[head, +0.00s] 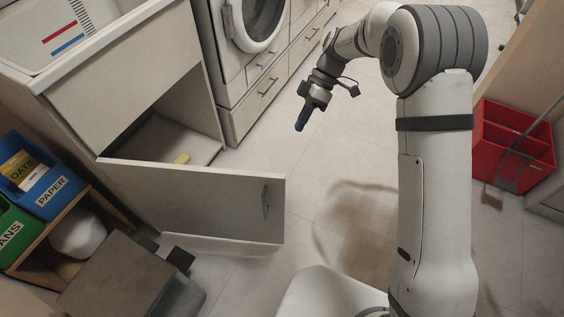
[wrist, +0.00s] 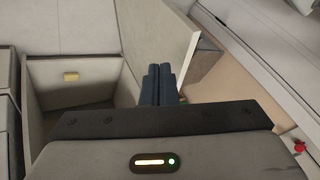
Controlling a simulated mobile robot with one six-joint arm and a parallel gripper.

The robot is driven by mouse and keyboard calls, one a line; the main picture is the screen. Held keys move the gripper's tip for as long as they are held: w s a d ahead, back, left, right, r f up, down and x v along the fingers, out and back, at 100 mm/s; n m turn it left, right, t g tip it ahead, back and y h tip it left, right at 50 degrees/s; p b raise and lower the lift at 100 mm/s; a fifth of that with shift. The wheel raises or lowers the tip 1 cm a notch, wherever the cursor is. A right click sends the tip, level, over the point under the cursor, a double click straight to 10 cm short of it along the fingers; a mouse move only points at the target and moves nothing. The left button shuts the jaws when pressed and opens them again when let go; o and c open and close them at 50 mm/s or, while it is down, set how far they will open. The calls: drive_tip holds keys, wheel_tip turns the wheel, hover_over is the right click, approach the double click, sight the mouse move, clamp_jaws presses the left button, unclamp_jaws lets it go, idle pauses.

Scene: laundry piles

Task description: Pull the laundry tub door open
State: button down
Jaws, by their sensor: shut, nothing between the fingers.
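The laundry tub cabinet (head: 130,85) stands at the upper left in the head view, with the sink basin on top. Its door (head: 190,200) stands wide open, swung out over the floor, with a handle (head: 265,200) near its free edge. The cabinet interior (head: 160,140) shows, with a small yellow thing (head: 181,158) on its floor. My gripper (head: 300,124) is shut and empty, above the floor and apart from the door. In the wrist view my gripper's fingers (wrist: 157,84) are together, and the open door (wrist: 165,35) shows behind and right of them.
A washing machine (head: 252,22) and drawers stand at the top. A red divided bin (head: 512,145) is at the right. A blue PAPER box (head: 45,180), a green box (head: 15,232) and a grey pedal bin (head: 125,280) are at the left. The floor between door and my arm is clear.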

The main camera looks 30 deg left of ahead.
drive_tip(key=s+a+f+b, duration=0.1)
drive_tip(key=s+f+b, duration=0.2)
drive_tip(key=s+f, duration=0.5)
drive_tip(key=shift+s+f, duration=0.2)
drive_tip(key=shift+s, duration=0.65)
drive_tip(key=shift+a, duration=0.1)
